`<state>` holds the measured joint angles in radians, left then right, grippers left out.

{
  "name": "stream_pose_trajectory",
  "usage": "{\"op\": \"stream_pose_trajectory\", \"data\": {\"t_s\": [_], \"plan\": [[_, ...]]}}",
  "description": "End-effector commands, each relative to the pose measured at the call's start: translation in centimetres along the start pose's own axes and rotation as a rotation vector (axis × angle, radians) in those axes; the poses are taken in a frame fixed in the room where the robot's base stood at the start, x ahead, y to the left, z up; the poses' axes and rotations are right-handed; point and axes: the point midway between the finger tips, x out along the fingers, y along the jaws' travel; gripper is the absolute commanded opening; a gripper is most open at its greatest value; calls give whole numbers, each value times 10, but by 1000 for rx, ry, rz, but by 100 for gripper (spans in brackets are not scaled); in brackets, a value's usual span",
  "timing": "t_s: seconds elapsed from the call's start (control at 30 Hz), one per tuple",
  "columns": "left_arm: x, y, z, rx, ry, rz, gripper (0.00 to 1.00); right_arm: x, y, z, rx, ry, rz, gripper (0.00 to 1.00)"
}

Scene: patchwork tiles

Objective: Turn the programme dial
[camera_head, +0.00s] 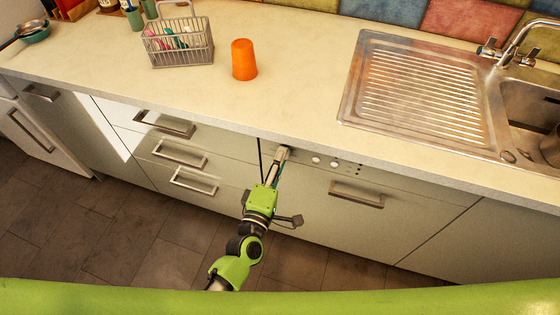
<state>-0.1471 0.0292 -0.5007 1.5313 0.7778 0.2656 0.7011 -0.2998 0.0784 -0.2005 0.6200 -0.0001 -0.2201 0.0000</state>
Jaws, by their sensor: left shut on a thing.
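My left gripper (281,156) reaches up to the left end of the control panel (410,182) on the pale appliance front under the counter. Its fingers are shut on the programme dial there. The fingers cover the dial, so its pointer and setting cannot be read. Two small round knobs (324,161) sit on the panel just to the right of the fingers, with small dark buttons (358,169) beyond them. My right gripper is not in view.
The appliance handle (356,194) juts out below right of the gripper. Drawer handles (179,154) stick out to the left. On the counter (290,60) stand an orange cup (244,60) and a wire basket (178,45). A steel sink drainer (420,85) lies at right.

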Motion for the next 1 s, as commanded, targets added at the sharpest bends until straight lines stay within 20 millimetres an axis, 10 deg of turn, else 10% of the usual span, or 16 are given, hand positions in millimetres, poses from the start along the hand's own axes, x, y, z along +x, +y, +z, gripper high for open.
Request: {"op": "stream_pose_trajectory", "data": {"t_s": [0.7, 0.73, 0.8, 1.0], "plan": [[-1, -2, 1, -82, -2, -4, 3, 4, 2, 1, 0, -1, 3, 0], [-1, -2, 1, -82, -2, -4, 27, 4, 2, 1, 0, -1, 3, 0], [-1, -2, 1, -81, -2, -4, 42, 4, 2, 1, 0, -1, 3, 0], [0, -1, 0, -80, -1, -2, 42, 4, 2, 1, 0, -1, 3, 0]]}}
